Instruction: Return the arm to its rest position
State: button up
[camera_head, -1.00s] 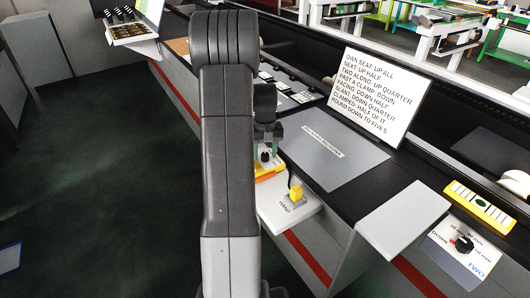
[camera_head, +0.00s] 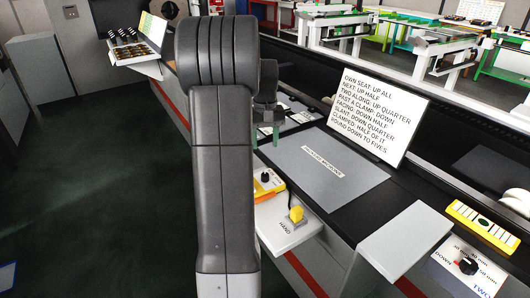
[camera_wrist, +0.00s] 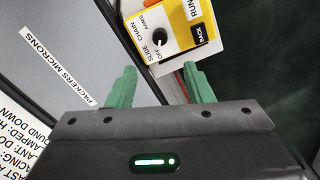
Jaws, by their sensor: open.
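My gripper (camera_head: 265,133) is open and empty, with its two green fingers spread apart. It hangs above the bench edge, clear of the yellow control box (camera_head: 266,183). In the wrist view, my gripper (camera_wrist: 160,88) shows both fingertips with nothing between them. The control box (camera_wrist: 172,32) lies beyond them, with a black knob (camera_wrist: 159,39) and the words CHAIN, SLIDE, OFF, BACK and RUN. My raised arm hides part of the bench in the head view.
A white ledge marked HAND with a yellow knob (camera_head: 296,214) juts out below. A grey block (camera_head: 405,240) is at the front. Dark floor (camera_head: 90,190) at left is clear.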

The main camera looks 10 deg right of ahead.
aim_at(265, 174)
jog(key=shift+r, duration=0.4)
notch_tip(265, 174, down, 14)
jog(key=shift+f, duration=0.1)
dwell(0.5)
dwell(0.3)
